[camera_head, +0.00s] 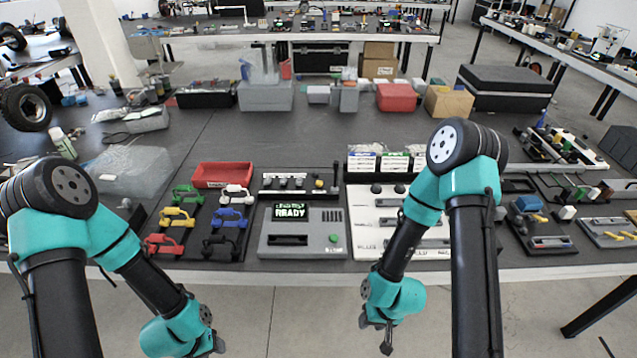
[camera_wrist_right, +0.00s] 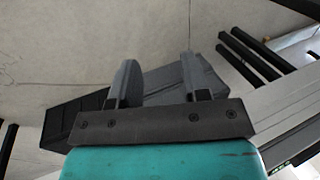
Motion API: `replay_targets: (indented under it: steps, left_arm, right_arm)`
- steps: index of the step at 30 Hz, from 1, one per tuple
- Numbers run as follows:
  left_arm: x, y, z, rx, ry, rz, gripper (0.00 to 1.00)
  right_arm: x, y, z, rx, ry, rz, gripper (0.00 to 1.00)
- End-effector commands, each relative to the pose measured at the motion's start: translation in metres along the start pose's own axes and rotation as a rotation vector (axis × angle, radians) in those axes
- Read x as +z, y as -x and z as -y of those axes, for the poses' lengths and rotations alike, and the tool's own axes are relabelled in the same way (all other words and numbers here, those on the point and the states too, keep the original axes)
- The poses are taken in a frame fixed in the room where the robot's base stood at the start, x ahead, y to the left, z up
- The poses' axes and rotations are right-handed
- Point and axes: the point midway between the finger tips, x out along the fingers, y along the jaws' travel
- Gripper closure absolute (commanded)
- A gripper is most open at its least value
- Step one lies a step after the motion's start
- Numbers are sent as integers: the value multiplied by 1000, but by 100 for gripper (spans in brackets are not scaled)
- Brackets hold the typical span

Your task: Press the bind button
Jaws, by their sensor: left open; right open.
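A lettered label that would name the button is not legible. My left gripper (camera_head: 217,346) is open, low at the bottom of the head view, in front of the table edge and left of the device. My right gripper (camera_head: 377,330) is open and empty, below the table edge and right of the device. Its two fingers show apart in the right wrist view (camera_wrist_right: 155,82).
Left of the device is a black tray (camera_head: 196,238) with coloured clamp-like parts, with a red bin (camera_head: 222,175) behind. A white panel (camera_head: 365,222) with slots stands close on the right, partly behind my right arm. The floor in front of the table is clear.

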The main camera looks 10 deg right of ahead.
Motion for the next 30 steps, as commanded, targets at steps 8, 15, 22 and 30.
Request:
replay_targets:
  steps: [8,15,22,30]
  left_arm:
    - [0,0,0,0,0,0,54]
    - [0,0,0,0,0,0,54]
    - [0,0,0,0,0,0,54]
    - [0,0,0,0,0,0,54]
  right_arm:
    - [0,0,0,0,0,0,78]
    - [0,0,0,0,0,0,100]
    - [0,0,0,0,0,0,100]
    - [0,0,0,0,0,0,100]
